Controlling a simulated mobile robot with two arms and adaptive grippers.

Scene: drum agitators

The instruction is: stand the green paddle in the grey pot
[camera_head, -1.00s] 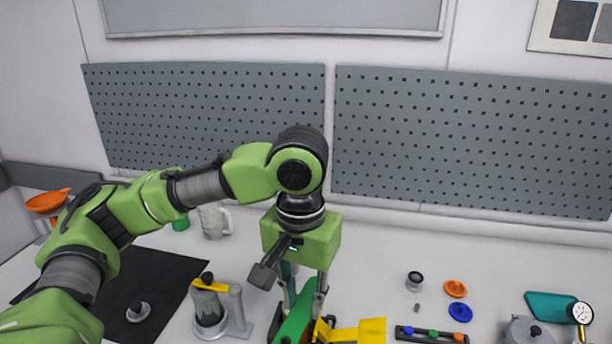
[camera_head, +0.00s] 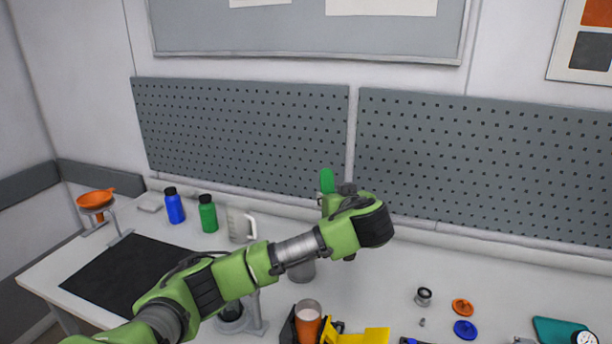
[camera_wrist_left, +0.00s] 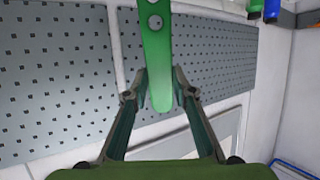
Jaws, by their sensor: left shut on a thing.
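The green paddle (camera_wrist_left: 156,45) is between the fingers of my left gripper (camera_wrist_left: 162,82), which is shut on it. In the left wrist view its rounded end lies between the fingers, and a part with holes runs out of the top of the frame. A grey pot (camera_head: 302,271) stands on the table, partly hidden behind my forearm. My right gripper is not in view.
An orange cup (camera_head: 308,318) stands in a dark holder beside a yellow piece (camera_head: 363,336). A white jug (camera_head: 239,225) and green (camera_head: 208,213) and blue bottles (camera_head: 174,205) stand at the back left.

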